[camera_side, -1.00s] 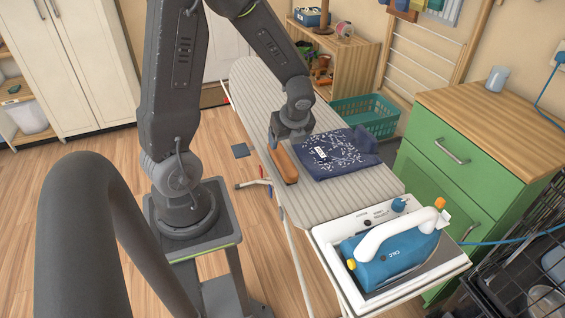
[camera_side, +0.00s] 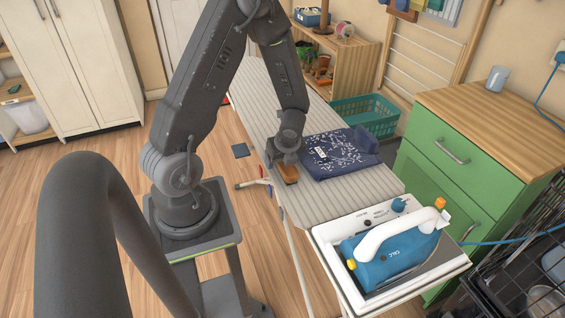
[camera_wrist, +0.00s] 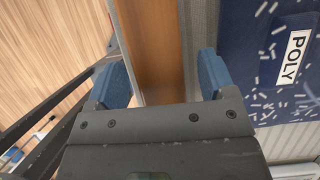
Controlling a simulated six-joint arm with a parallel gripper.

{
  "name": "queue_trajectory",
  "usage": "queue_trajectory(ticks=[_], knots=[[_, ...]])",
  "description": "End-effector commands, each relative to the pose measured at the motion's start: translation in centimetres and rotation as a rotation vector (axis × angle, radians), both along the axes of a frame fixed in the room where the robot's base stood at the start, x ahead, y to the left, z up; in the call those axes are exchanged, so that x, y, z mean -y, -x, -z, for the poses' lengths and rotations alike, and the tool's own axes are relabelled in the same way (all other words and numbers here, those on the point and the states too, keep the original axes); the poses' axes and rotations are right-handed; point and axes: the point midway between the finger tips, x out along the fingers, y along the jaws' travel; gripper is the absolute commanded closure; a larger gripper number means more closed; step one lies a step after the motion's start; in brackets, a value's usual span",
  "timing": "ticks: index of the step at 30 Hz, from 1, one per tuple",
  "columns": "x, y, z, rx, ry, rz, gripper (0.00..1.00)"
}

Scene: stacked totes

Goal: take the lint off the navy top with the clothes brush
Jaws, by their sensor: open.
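The navy top (camera_side: 343,155) lies folded on the ironing board, with white lint scattered over it and a white label reading POLY; part of it shows in the wrist view (camera_wrist: 265,60). The clothes brush (camera_side: 289,176) has a brown wooden back and lies on the board just left of the top. In the wrist view the brush (camera_wrist: 158,50) runs between my two blue fingertips. My gripper (camera_wrist: 168,78) is open, with one finger on each side of the brush. In the side view my gripper hides much of the brush. I cannot tell whether either finger touches it.
The striped ironing board (camera_side: 325,205) has free room in front of the top. A blue iron (camera_side: 395,258) rests on a white tray (camera_side: 330,240) at the near end. A green cabinet (camera_side: 440,180) stands right, and a teal basket (camera_side: 368,118) sits behind.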

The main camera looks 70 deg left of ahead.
Motion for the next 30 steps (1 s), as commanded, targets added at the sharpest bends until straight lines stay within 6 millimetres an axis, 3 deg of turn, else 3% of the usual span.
queue_trajectory(ticks=[5, 22, 30], knots=[[-0.01, 0.0, -0.02, 0.0, 0.0, 0.0, 0.24], [0.0, 0.01, -0.04, 0.0, 0.0, 0.0, 0.79], [-0.02, -0.01, -0.12, 0.0, -0.001, 0.0, 0.8]])
